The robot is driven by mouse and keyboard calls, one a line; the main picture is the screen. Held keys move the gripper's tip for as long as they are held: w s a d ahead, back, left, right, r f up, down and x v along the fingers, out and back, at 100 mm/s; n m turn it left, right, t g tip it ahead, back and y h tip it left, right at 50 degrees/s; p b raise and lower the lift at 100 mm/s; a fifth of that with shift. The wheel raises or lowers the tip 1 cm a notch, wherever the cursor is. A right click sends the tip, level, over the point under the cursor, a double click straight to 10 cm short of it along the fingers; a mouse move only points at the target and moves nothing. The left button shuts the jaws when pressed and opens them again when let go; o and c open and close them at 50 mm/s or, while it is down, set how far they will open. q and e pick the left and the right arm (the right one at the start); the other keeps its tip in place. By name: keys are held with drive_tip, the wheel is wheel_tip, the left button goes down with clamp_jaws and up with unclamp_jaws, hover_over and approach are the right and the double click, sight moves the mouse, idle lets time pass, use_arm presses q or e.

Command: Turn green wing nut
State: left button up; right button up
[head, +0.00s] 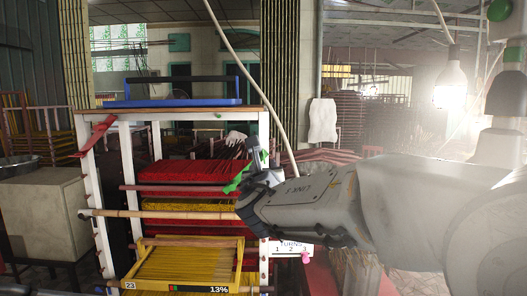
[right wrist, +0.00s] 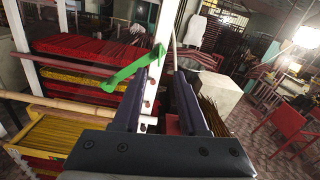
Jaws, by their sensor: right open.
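The green wing nut (head: 235,184) is on the front of the rack's right white post, largely covered by my right gripper in the head view. In the right wrist view the green wing nut (right wrist: 128,73) is a long, slanted bar across the white post, just left of the left fingertip. My right gripper (head: 252,172) comes in from the right, close to the post. Its two dark fingers stand apart in the right wrist view (right wrist: 166,75), with nothing seen gripped between them. I cannot tell whether a finger touches the nut. My left gripper is not in view.
The white rack (head: 103,215) holds red sticks (head: 180,172) and yellow sticks (head: 190,263). A red wing nut (head: 96,134) is on its left post. A bamboo pole (head: 160,214) crosses the front. A sign reading TURNS (head: 288,248) hangs low right. A lit bulb (head: 449,88) hangs at right.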

sight(264, 156)
drive_tip(key=w+p, duration=0.4)
drive_tip(key=w, duration=0.5)
drive_tip(key=shift+w+r, duration=0.15)
drive_tip(key=shift+r, duration=0.05)
drive_tip(key=shift+w+f+p, duration=0.15)
drive_tip(key=shift+w+p, duration=0.15)
drive_tip(key=shift+w, duration=0.25)
clamp_jaws()
